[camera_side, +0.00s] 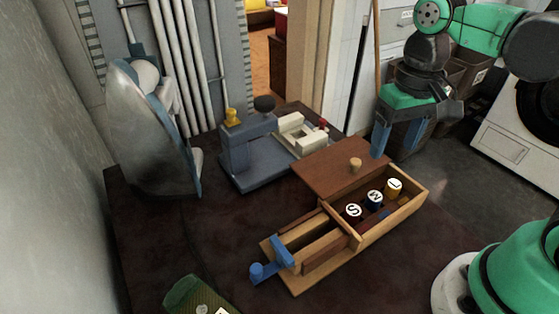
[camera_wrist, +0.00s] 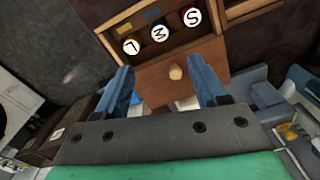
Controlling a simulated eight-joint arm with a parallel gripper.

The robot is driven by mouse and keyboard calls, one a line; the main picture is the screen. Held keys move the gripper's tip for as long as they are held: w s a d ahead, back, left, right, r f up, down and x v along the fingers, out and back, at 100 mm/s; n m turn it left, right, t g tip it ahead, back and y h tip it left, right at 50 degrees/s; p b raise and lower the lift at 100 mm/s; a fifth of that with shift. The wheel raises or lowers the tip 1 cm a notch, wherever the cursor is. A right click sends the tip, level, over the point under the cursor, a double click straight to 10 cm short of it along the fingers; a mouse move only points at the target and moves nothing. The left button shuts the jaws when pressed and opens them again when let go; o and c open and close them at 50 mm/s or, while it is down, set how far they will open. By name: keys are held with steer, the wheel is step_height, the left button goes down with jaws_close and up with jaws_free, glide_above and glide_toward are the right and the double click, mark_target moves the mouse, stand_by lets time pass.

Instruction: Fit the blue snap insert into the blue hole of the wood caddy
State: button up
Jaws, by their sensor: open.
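The wood caddy (camera_side: 408,208) is a long open-topped tray on the dark table. The blue insert also shows in the wrist view (camera_wrist: 160,34). A blue patch (camera_wrist: 153,14), likely the blue hole, lies beside it; its depth is unclear. My gripper (camera_side: 396,152) is open and empty, above and behind the caddy's right end. In the wrist view its fingers (camera_wrist: 161,68) frame a wooden knob without touching the inserts visibly.
A brown panel (camera_side: 320,172) with the wooden knob (camera_side: 355,164) lies against the caddy's back side. A blue-grey vise-like fixture (camera_side: 255,160) stands behind it. A blue handle (camera_side: 270,268) sits at the caddy's left end. An iron (camera_side: 145,130) stands at the left.

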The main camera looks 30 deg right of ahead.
steer(key=w+n+t, duration=0.1)
steer(key=t, duration=0.1)
steer(key=w+n+t, duration=0.1)
steer(key=t, duration=0.1)
steer(key=w+n+t, duration=0.1)
steer(key=t, duration=0.2)
steer(key=shift+w+d+f, duration=0.1)
steer(key=shift+w, duration=0.25)
